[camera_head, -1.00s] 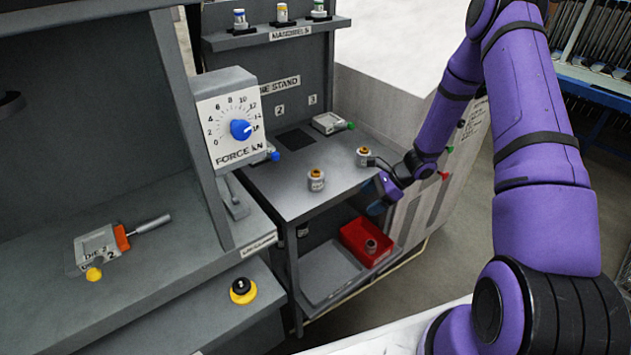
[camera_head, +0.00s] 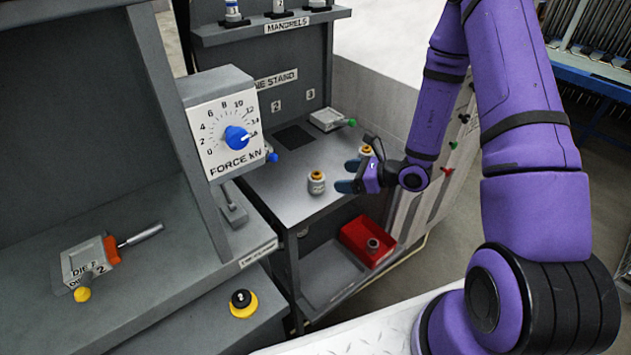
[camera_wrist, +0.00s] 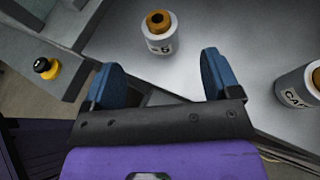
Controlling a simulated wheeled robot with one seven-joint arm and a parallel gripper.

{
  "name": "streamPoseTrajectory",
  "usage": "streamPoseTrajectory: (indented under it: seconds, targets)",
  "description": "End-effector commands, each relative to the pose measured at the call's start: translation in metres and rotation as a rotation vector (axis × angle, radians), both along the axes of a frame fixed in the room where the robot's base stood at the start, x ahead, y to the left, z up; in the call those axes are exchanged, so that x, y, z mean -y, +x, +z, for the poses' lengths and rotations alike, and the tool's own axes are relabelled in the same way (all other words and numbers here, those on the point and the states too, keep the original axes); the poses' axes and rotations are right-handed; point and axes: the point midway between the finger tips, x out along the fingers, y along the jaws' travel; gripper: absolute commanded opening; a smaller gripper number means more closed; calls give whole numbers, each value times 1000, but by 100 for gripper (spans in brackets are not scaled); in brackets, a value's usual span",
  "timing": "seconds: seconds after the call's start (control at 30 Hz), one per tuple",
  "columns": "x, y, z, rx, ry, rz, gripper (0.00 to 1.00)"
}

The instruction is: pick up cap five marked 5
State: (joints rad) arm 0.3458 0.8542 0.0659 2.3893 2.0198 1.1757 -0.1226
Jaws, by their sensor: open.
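A white cap with an orange-brown top and a dark hole (camera_head: 316,182) stands upright on the grey die stand table. In the wrist view the same cap (camera_wrist: 159,36) shows a label ending in 5. My gripper (camera_head: 348,176) is open, its blue fingers just right of this cap in the head view. In the wrist view my gripper (camera_wrist: 160,70) has nothing between its fingers, and the cap stands beyond the fingertips, apart from them.
A second cap (camera_wrist: 303,88) stands to the right; in the head view this cap (camera_head: 366,150) is partly hidden by my gripper. A red bin (camera_head: 358,243) with a grey part sits on the shelf below. The force dial box (camera_head: 222,135) stands left.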

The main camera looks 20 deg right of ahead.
Motion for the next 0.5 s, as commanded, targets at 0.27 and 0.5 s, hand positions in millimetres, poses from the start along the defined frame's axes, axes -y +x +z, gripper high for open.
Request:
streamPoseTrajectory:
  seconds: [0.27,0.5]
  targets:
    - [-27,22,-15,-1,-1,3,82]
    - [-35,29,-19,-1,0,4,82]
